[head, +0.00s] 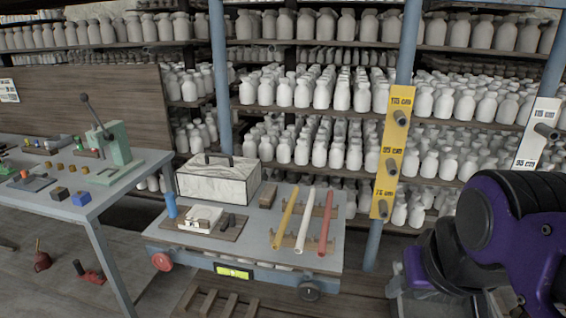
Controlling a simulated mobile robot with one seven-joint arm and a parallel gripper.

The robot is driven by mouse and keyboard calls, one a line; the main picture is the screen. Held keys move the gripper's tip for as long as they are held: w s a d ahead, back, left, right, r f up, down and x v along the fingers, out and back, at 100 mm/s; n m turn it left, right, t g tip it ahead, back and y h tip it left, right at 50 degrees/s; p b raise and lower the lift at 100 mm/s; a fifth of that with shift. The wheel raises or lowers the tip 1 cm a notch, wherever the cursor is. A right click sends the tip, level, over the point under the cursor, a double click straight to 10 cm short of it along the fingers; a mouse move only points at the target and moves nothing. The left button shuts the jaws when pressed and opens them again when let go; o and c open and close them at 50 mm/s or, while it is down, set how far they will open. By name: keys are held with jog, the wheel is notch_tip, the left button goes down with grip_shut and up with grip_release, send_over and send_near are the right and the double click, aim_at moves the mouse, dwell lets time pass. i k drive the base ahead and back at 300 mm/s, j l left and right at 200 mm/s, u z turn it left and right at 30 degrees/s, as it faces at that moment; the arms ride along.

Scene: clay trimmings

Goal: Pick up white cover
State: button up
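A white marbled box-like cover (218,181) with a dark handle on top sits at the back left of a low grey cart. A smaller white piece (201,217) lies on a brown board in front of it, with dark parts beside it. I cannot tell for certain which of the two is the white cover. My purple arm fills the lower right of the head view, well to the right of the cart. My gripper is not in view, so its opening and contents cannot be seen.
The cart (247,257) also holds a blue cylinder (171,205), a brown block (267,195) and yellow, white and red rods (327,223) on racks. A workbench (92,207) with tools stands left. Blue posts (404,60) and shelves of white bottles stand behind.

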aim_at(217, 178)
jog(key=i+j, duration=0.15)
jog(key=j, duration=0.25)
jog(key=i+j+z, duration=0.1)
jog(key=j, duration=0.3)
jog(key=i+j, duration=0.15)
jog(key=j, duration=0.25)
jog(key=i+j+z, duration=0.1)
jog(key=j, duration=0.35)
jog(key=i+j, duration=0.1)
jog(key=j, duration=0.3)
jog(key=i+j, duration=0.1)
jog(key=j, duration=0.35)
jog(key=z, duration=0.05)
